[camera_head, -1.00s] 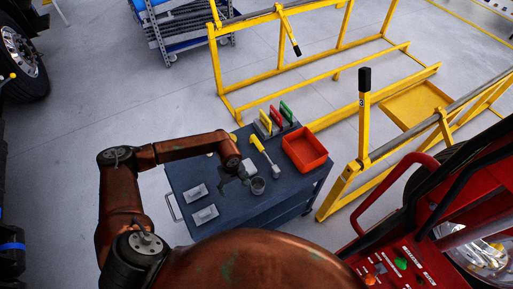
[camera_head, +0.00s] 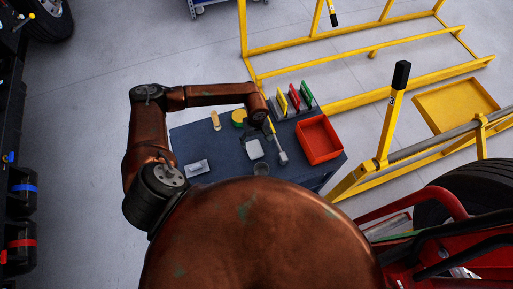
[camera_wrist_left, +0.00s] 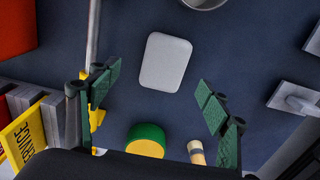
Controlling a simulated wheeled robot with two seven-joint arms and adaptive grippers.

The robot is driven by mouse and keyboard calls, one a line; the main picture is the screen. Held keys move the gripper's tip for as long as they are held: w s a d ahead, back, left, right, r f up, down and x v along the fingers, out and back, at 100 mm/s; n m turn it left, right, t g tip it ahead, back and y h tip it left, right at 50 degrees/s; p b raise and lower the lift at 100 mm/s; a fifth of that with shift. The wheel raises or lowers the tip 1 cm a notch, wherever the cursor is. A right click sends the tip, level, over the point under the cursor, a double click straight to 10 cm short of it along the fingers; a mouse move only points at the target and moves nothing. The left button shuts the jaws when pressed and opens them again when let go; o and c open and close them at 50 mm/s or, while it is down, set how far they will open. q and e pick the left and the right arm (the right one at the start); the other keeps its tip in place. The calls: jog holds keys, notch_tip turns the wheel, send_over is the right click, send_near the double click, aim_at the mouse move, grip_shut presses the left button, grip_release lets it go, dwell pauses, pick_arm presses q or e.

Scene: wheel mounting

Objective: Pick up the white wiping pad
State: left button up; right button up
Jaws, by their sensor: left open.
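The white wiping pad (camera_head: 254,149) lies flat on the dark blue cart top (camera_head: 190,145). In the left wrist view the pad (camera_wrist_left: 165,62) is a pale rounded rectangle, fully visible. My left gripper (camera_wrist_left: 160,98) is open and empty. Its green-padded fingers appear to either side, and the pad shows beyond and between them, apart from both. In the head view the left wrist is over the far part of the cart, and its fingers are mostly hidden. My right gripper is not in view.
A yellow-and-white tool (camera_head: 281,157), a grey cup (camera_head: 261,169), a green-and-yellow round item (camera_head: 238,117) and a small tan piece (camera_head: 215,121) surround the pad. A red bin (camera_head: 319,139) stands right. A pale handled block (camera_head: 197,167) lies left.

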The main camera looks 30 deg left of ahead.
aim_at(254, 148)
pick_arm(q)
jog(key=shift+s+a+f, duration=0.2)
jog(key=shift+f, duration=0.55)
jog(key=f, duration=0.1)
jog(key=f+b, duration=0.1)
jog(key=f, duration=0.1)
jog(key=f+b, duration=0.1)
jog(key=shift+a+f, duration=0.25)
jog(key=shift+d, duration=0.1)
jog(key=c, duration=0.5)
jog(key=shift+r, duration=0.1)
jog(key=c, duration=0.6)
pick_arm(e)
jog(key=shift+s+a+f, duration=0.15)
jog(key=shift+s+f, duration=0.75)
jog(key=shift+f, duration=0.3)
